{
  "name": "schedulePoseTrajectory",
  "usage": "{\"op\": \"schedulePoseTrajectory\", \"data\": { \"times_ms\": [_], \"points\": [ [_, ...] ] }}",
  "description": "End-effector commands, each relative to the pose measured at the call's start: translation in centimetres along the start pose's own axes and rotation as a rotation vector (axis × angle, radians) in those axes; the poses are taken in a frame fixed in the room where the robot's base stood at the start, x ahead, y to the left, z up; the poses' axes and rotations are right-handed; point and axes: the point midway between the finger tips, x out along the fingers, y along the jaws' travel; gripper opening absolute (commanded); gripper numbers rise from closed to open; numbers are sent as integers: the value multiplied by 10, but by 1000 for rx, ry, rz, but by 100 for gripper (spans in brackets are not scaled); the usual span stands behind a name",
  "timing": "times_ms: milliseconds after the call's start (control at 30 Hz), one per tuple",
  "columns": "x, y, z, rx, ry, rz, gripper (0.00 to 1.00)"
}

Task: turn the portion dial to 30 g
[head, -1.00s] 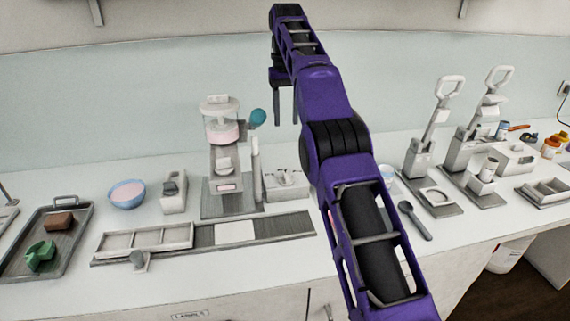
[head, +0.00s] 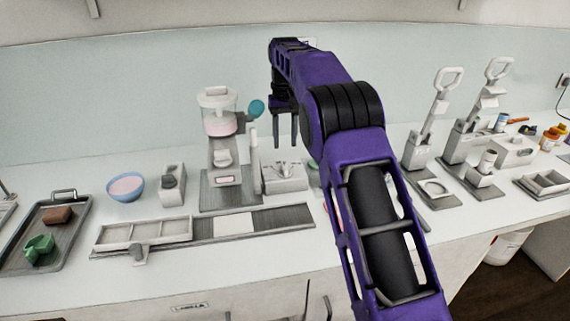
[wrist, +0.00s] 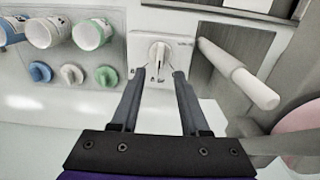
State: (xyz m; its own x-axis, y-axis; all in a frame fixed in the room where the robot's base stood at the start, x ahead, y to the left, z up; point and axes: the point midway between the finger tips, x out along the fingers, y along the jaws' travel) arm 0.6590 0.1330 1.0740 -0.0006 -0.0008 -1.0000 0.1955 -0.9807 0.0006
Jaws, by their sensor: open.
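The portion dial (wrist: 158,55) is a pale knob with a raised grip bar on a white box. The small marks around it are too blurred to read. In the head view the box (head: 284,179) stands just right of the cream machine (head: 222,150). My gripper (head: 285,146) is open and empty, pointing down above the box. In the wrist view my gripper (wrist: 159,74) has its two fingertips on either side of the dial's lower part. They look apart from it, but I cannot tell the height between them.
A white upright rod (wrist: 240,75) stands close right of the dial in the wrist view. Several jars (wrist: 90,35) and coloured lids (wrist: 106,76) lie left of it. A long grey rail (head: 285,216) lies in front of the machine. Lever presses (head: 420,160) stand to the right.

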Motion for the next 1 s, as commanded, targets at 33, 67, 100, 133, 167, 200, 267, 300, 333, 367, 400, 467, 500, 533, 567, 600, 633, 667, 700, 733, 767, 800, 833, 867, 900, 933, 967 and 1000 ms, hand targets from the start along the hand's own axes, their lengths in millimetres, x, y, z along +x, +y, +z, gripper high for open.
{"op": "schedulePoseTrajectory", "data": {
  "times_ms": [33,67,100,133,167,200,267,300,333,367,400,467,500,533,567,600,633,667,700,733,767,800,833,867,900,933,967,1000],
  "points": [
    [15,0,0,0,-3,0,45],
    [21,0,0,0,-3,0,45],
    [30,0,1,0,-3,0,45],
    [36,0,0,0,-2,0,45],
    [41,0,0,0,-2,0,45],
    [48,0,0,1,-2,0,45],
    [58,0,0,1,-2,0,45],
    [64,0,0,1,-1,0,45],
    [68,0,0,1,-1,0,45],
    [71,0,0,1,-1,-1,45],
    [74,0,0,1,0,-1,45],
    [79,0,0,0,0,-1,45],
    [81,0,0,0,0,-1,45],
    [82,0,0,0,0,-1,45],
    [83,0,0,0,0,-1,45],
    [83,0,0,0,0,-1,45],
    [84,0,0,0,0,-1,45],
    [84,0,0,0,1,-1,45],
    [84,0,0,0,1,-1,45],
    [84,0,0,0,1,-1,45],
    [83,0,0,0,1,-1,45],
    [83,0,0,0,1,-1,45],
    [83,0,0,0,1,-1,45],
    [83,0,0,0,1,-1,40],
    [83,0,0,0,1,-1,32],
    [83,0,0,0,1,0,27],
    [83,0,0,0,1,-1,22],
    [83,0,0,0,1,0,14]
  ]
}}
